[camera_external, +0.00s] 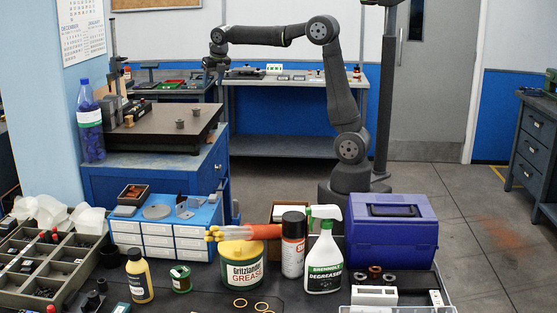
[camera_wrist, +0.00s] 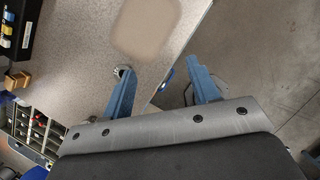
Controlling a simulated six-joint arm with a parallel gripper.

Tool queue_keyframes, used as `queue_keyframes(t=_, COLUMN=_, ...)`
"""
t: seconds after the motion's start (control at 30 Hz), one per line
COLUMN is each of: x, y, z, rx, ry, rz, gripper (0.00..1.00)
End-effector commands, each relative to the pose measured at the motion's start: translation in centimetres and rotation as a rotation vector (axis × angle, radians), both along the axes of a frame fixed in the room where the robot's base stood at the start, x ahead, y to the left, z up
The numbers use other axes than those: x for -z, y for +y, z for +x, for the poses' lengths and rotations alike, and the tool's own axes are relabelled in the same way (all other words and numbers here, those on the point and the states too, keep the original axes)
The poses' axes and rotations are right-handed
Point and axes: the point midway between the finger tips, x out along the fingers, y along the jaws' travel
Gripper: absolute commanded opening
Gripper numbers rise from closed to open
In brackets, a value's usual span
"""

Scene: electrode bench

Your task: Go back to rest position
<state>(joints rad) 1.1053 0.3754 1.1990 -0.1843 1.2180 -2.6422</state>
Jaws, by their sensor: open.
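My gripper (camera_wrist: 160,78) shows in the wrist view with two blue fingers spread apart and nothing between them. Below it are a grey-beige plate (camera_wrist: 75,75) and its edge, with the floor to the right. A small metal piece (camera_wrist: 122,70) shows right by the left fingertip; I cannot tell whether they touch. In the external view my arm reaches left from its base, and my gripper (camera_external: 214,72) hangs down at its end, small and dark, near the plate (camera_external: 155,128) on the blue cabinet. Its fingers are hard to make out there.
A blue bottle (camera_external: 89,122) stands left of the plate, and a height stand (camera_external: 115,65) is at its back. A bench (camera_external: 290,82) with small parts stands behind. The front bench holds a grease tub (camera_external: 241,268), a spray bottle (camera_external: 324,262) and a blue toolbox (camera_external: 392,235).

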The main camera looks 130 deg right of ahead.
Motion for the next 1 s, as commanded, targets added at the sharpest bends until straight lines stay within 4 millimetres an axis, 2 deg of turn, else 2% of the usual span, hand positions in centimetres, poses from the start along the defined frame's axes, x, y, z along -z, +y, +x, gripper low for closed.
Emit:
queue_keyframes(t=0.1, x=-1.4, y=0.0, z=-2.3, rx=0.004, ry=-0.002, rz=-0.001, gripper=0.55)
queue_keyframes(t=0.2, x=-2.0, y=0.2, z=-3.2, rx=-0.002, ry=0.0, rz=0.0, gripper=0.55)
queue_keyframes(t=0.3, x=-1.5, y=1.3, z=-0.8, rx=-0.009, ry=0.001, rz=0.002, gripper=0.55)
queue_keyframes(t=0.5, x=-0.8, y=3.3, z=2.6, rx=-0.014, ry=0.0, rz=0.001, gripper=0.55)
queue_keyframes(t=1.0, x=0.9, y=9.4, z=10.4, rx=-0.022, ry=0.0, rz=0.002, gripper=0.55)
